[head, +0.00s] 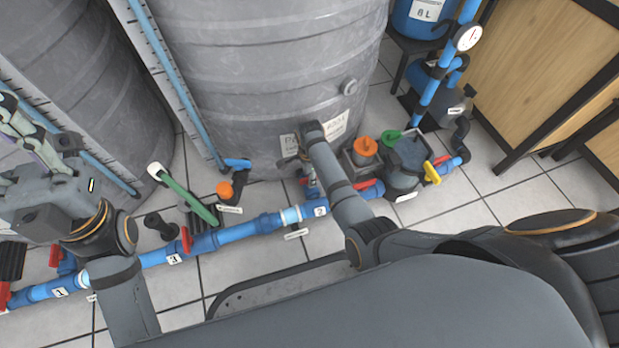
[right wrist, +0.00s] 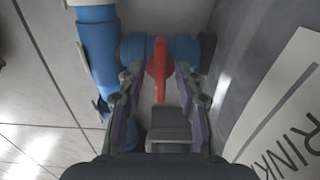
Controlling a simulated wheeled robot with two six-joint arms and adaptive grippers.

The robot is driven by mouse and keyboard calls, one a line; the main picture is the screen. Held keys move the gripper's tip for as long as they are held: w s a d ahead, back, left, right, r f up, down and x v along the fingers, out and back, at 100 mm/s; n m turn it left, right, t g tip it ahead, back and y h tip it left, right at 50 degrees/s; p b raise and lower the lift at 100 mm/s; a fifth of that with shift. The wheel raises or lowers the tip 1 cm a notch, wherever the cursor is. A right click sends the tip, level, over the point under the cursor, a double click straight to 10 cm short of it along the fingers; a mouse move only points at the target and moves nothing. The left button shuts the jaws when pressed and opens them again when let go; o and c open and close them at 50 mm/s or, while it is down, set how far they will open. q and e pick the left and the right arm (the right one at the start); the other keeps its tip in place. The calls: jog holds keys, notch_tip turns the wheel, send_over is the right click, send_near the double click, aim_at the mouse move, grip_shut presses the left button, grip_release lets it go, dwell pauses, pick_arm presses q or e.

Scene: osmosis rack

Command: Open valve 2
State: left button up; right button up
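Valve 2 has a red handle (right wrist: 158,68) on a short blue branch between the main pipe and the grey tank. In the right wrist view the handle lies across that branch. The label 2 (head: 320,211) shows on the blue pipe in the head view. My right gripper (right wrist: 156,76) is open, with one finger on each side of the handle and small gaps between. In the head view my right arm mostly hides this valve and gripper. My left gripper (head: 22,135) is at the far left, above the floor and away from valve 2; its finger gap is unclear.
A blue main pipe (head: 240,230) runs along the floor, with valve 3's red handle (head: 186,240) further left. A pump with a yellow handle (head: 432,172) and an orange-capped unit (head: 365,147) stand right of my arm. The large grey tank (head: 265,75) rises close behind.

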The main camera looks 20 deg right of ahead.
jog(key=shift+c, duration=0.4)
grip_shut()
jog(key=shift+r, duration=0.1)
